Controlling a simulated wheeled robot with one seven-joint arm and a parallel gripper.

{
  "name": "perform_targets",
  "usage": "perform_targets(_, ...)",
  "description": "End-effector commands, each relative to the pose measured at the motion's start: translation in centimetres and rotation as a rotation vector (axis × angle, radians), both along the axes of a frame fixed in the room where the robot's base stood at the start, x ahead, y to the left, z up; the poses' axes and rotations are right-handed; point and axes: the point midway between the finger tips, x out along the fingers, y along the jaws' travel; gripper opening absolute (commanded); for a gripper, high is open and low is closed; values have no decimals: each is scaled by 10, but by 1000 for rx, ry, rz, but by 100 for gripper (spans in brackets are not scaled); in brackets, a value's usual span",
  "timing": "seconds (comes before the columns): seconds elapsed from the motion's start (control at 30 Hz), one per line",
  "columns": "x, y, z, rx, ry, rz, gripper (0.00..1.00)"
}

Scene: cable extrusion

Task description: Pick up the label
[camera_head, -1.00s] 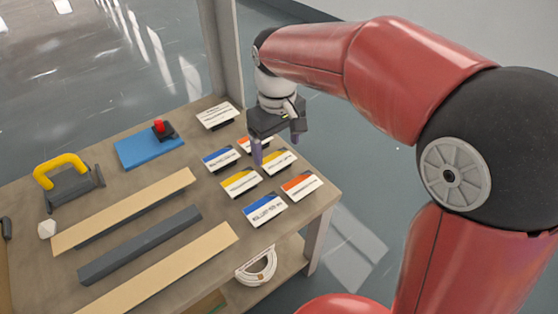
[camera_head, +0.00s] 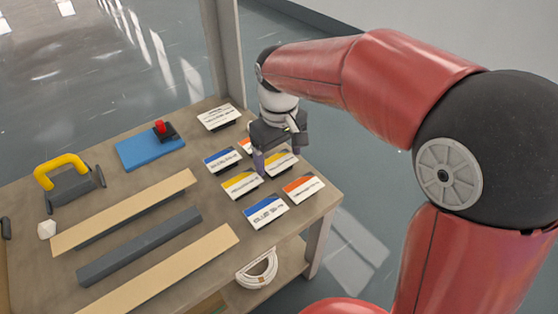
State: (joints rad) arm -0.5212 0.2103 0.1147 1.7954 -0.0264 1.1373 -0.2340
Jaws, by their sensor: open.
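Several small labels on dark stands are grouped at the right end of the table. They are a white one (camera_head: 219,117), a blue one (camera_head: 221,159), a second blue one (camera_head: 265,211), a yellow one (camera_head: 241,184), a second yellow one (camera_head: 282,162), an orange one (camera_head: 303,187) and another orange one (camera_head: 246,144) partly hidden behind my gripper. My gripper (camera_head: 279,162) is open and points down over the back yellow label, covering part of it. I cannot tell whether its fingers touch that label. Which label the task means is not shown.
The table (camera_head: 205,197) also holds a blue mat (camera_head: 140,152) with a red button (camera_head: 160,127), a yellow-handled tool (camera_head: 70,180), tan strips (camera_head: 125,212) and a dark bar (camera_head: 140,245). A white coil (camera_head: 257,269) lies on the lower shelf.

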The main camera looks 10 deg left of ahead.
Motion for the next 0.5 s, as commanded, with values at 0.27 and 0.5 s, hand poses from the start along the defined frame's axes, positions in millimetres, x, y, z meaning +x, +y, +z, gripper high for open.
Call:
perform_targets(0.27, 0, 0, 0, 0, 0, 0, 75)
perform_targets(0.5, 0, 0, 0, 0, 0, -1, 57)
